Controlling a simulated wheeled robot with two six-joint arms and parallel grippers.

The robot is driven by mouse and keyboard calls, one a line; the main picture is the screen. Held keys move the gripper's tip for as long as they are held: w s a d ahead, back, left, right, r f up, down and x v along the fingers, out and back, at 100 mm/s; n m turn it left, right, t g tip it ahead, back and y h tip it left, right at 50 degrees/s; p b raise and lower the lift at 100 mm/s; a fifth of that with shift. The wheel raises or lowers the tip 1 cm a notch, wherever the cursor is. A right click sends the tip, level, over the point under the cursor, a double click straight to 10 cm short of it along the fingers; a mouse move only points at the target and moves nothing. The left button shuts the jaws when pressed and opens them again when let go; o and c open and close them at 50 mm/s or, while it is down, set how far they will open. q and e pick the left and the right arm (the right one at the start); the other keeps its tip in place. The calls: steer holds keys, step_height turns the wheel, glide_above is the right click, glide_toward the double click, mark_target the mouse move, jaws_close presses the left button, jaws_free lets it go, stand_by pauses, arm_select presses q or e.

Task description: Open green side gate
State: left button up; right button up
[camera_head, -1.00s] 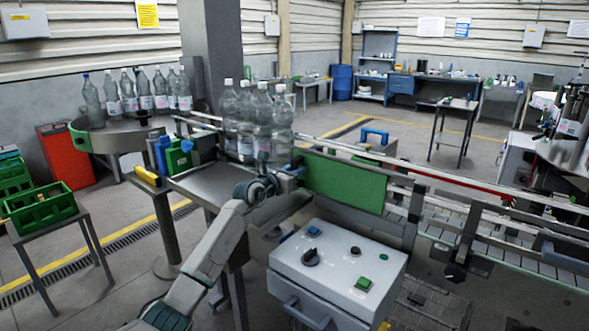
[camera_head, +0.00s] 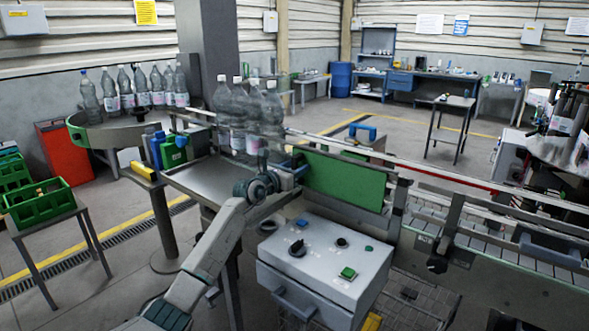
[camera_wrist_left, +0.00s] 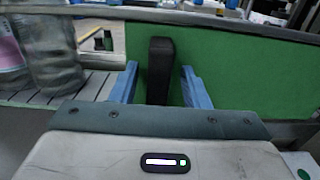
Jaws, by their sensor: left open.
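The green side gate (camera_head: 345,181) is a flat green panel along the near side of the conveyor, standing upright and in line with the rail. It fills much of the left wrist view (camera_wrist_left: 245,75). A black upright handle (camera_wrist_left: 160,62) stands at the gate in that view. My left gripper (camera_head: 296,163) is at the gate's left end, beside the bottles. Its blue fingers (camera_wrist_left: 160,88) are open, one on each side of the handle with gaps between. Whether the fingers touch the gate cannot be told. My right gripper is not in view.
Clear bottles (camera_head: 248,118) stand on the conveyor just left of the gate. A grey control box (camera_head: 325,270) with a knob and buttons sits in front of and below the gate. A rotary table (camera_head: 110,130) with several bottles is at left. A green crate (camera_head: 40,205) stands on a side table.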

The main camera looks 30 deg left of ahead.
arm_select(q)
steer(key=shift+s+f, duration=0.1)
steer(key=shift+s, duration=0.3)
steer(key=s+b, duration=0.1)
steer(key=s, duration=0.2)
steer(key=s+b, duration=0.1)
steer(key=s, duration=0.4)
steer(key=shift+s+a+b, duration=0.3)
steer(key=shift+a+b, duration=0.1)
steer(key=shift+s, duration=0.7)
